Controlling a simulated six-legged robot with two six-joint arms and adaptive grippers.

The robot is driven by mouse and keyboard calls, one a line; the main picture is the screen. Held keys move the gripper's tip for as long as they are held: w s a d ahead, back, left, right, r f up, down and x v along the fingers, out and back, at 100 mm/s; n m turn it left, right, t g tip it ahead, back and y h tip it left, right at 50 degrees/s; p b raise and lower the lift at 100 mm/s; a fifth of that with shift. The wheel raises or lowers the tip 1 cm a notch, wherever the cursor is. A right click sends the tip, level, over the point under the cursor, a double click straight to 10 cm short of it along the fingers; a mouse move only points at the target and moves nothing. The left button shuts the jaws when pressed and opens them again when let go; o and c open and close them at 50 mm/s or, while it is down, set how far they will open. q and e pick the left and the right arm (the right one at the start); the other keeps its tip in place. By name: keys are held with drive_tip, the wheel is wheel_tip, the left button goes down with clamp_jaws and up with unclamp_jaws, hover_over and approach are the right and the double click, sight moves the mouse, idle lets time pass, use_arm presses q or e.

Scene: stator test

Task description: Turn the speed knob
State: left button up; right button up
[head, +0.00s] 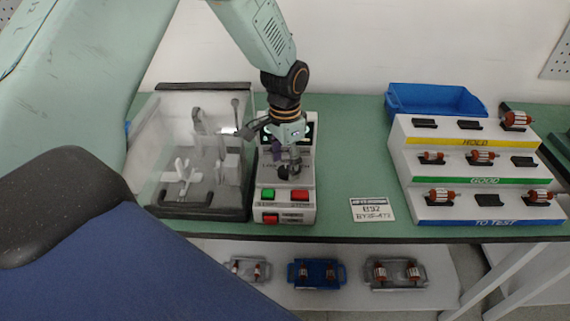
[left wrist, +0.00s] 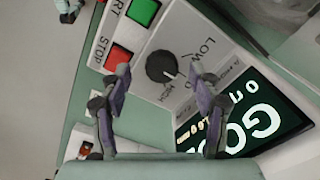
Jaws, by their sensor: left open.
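The speed knob (left wrist: 161,66) is a round dark dial with a light pointer mark, between LOW and HIGH labels on the white control box (head: 304,205). My left gripper (head: 286,165) reaches down from above over the box. In the left wrist view its two fingers (left wrist: 159,90) are spread apart, with the knob showing between and beyond their tips, and nothing is held. Whether the fingers touch the knob cannot be told. In the head view the gripper partly hides the knob and the display. My right gripper is not in view.
Green START (left wrist: 143,12) and red STOP (left wrist: 118,57) buttons sit beside the knob. The lit display (left wrist: 245,115) reads GOOD, partly cut off. A clear-covered fixture (head: 185,150) stands close left.

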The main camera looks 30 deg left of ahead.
use_arm(q)
drive_tip(key=shift+w+a+f, duration=0.1)
drive_tip(key=shift+a+f, duration=0.05)
drive_tip(key=shift+f, duration=0.6)
drive_tip(key=shift+r, duration=0.1)
drive_tip(key=shift+r, duration=0.1)
drive_tip(key=shift+c, duration=0.6)
drive_tip(key=c, duration=1)
